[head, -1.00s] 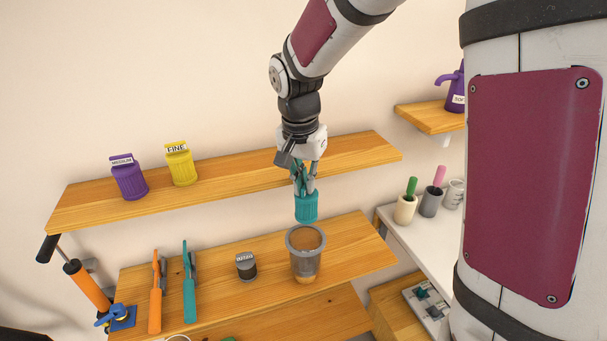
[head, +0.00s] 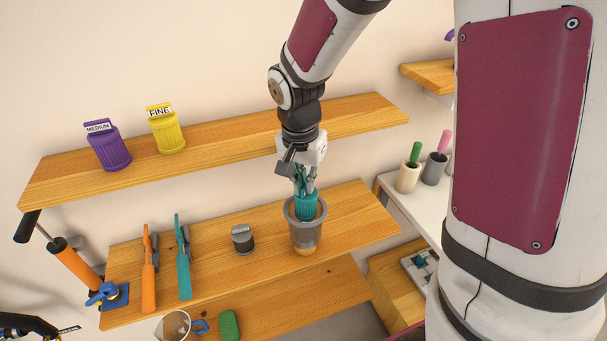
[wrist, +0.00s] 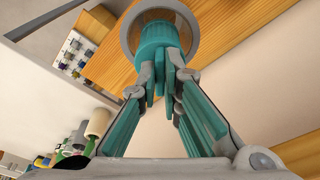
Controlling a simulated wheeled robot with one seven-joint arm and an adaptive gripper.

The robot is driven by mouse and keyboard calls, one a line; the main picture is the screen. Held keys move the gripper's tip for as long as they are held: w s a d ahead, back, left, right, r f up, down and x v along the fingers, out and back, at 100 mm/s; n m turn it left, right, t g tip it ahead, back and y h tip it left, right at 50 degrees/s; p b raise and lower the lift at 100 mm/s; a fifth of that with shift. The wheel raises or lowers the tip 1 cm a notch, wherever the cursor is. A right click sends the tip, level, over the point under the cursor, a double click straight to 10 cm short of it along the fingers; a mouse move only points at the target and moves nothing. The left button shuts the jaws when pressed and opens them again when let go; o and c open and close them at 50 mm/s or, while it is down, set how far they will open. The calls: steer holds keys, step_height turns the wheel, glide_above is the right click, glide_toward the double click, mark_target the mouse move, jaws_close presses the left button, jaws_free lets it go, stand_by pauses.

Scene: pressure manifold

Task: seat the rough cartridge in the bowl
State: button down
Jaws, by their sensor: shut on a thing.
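My gripper (head: 304,183) is shut on a teal ribbed cartridge (head: 306,207), gripping it by its upper part. No label on it can be read. The cartridge is over the mouth of a grey translucent bowl (head: 305,237) on the lower shelf, with its lower end at or inside the rim; I cannot tell whether it touches the bottom. In the wrist view the teal cartridge (wrist: 157,40) lies between the fingertips (wrist: 163,80), and the round grey rim of the bowl (wrist: 196,28) surrounds its far end. A purple MEDIUM cartridge (head: 108,150) and a yellow FINE cartridge (head: 166,132) stand on the upper shelf.
Left of the bowl on the lower shelf (head: 215,262) are a small dark labelled jar (head: 243,241), a teal-handled tool (head: 183,265) and an orange-handled tool (head: 149,270). The upper shelf (head: 230,132) runs behind my gripper. Cups (head: 409,178) stand on a white surface at right.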

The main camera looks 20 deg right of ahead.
stand_by(0.3)
steer(key=c, duration=1.7)
jaws_free()
steer(key=shift+f, duration=0.1)
steer(key=shift+r+p, duration=1.4)
steer(key=shift+r, duration=2.15)
